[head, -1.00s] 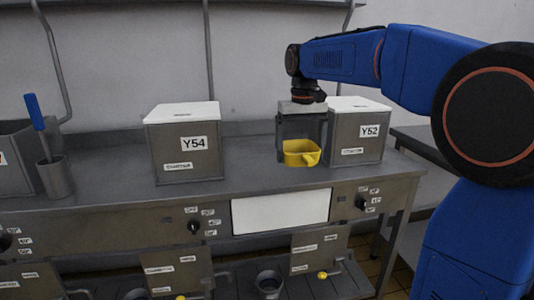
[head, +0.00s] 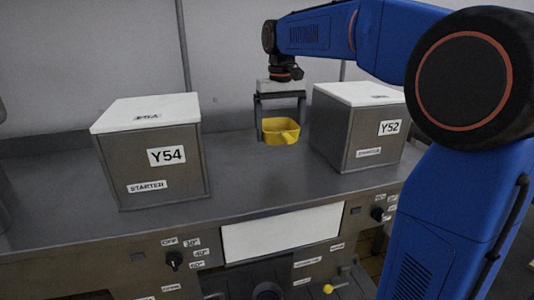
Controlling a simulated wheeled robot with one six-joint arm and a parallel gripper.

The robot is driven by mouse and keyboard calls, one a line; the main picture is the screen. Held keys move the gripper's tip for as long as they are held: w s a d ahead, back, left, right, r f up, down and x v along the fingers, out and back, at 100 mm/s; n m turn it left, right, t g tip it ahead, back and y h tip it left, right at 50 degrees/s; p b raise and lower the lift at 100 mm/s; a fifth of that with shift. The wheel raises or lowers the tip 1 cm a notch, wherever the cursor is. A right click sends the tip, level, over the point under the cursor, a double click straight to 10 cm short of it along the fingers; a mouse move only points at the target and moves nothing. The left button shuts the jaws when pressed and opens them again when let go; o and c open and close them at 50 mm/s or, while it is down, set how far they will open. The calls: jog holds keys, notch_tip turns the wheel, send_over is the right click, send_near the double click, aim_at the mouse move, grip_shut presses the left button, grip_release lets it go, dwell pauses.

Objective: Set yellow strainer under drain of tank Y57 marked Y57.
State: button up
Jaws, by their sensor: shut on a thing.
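The yellow strainer (head: 280,131) is a small open cup with a stub toward the front right. My gripper (head: 280,118) points down, shut on the strainer, and holds it between two boxes on the steel counter. I cannot tell whether the strainer clears the counter. No tank marked Y57 shows; the boxes in view read Y54 (head: 155,165) and Y52 (head: 368,138).
The steel counter (head: 250,185) is bare in front of the strainer. Below it the front panel carries a blank white plate (head: 280,233) and dark knobs (head: 174,260). A small yellow part (head: 328,289) shows low down. A grey wall stands behind.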

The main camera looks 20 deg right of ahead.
notch_tip(320, 180, down, 9)
dwell(0.5)
jog(key=o, duration=0.9)
jog(key=shift+f, duration=0.1)
